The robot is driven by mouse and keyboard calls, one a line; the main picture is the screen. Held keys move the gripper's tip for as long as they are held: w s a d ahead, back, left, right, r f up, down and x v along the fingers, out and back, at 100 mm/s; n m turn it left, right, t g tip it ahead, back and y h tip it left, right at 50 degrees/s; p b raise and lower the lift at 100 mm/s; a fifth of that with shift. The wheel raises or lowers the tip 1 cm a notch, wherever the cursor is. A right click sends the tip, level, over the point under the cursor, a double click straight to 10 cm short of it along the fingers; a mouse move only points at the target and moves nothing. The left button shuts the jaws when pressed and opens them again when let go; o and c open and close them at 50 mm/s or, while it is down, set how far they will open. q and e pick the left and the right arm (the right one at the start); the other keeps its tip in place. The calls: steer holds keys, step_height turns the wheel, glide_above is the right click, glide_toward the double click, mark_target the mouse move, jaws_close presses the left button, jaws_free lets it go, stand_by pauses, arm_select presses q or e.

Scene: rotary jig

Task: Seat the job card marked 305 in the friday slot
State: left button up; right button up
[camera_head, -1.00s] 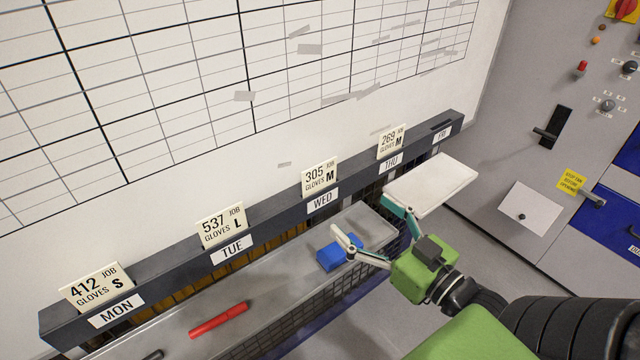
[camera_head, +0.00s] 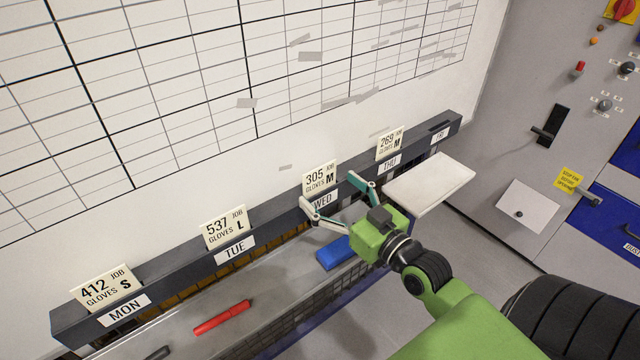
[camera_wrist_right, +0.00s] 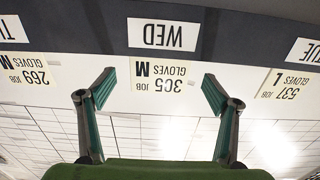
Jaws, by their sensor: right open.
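The job card marked 305 (camera_head: 319,177) stands upright in the WED slot of the dark slotted rail. It also shows in the right wrist view (camera_wrist_right: 162,77), upside down, between my fingertips. My right gripper (camera_head: 327,189) is open, with one finger to each side of the card and apart from it. The friday slot, labelled FRI (camera_head: 440,134), is at the right end of the rail and no card shows in it. My left gripper is out of view.
Cards 412 (camera_head: 106,288), 537 (camera_head: 226,227) and 269 (camera_head: 390,144) stand in MON, TUE and THU. Below the rail, a grey tray holds a blue block (camera_head: 334,254) and a red marker (camera_head: 222,317). A white panel (camera_head: 430,184) juts out below FRI.

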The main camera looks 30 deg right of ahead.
mark_target(320, 188)
steer(key=shift+w+a, duration=0.1)
steer(key=shift+w, duration=1.2)
steer(key=c, duration=1.2)
steer(key=shift+o, duration=0.2)
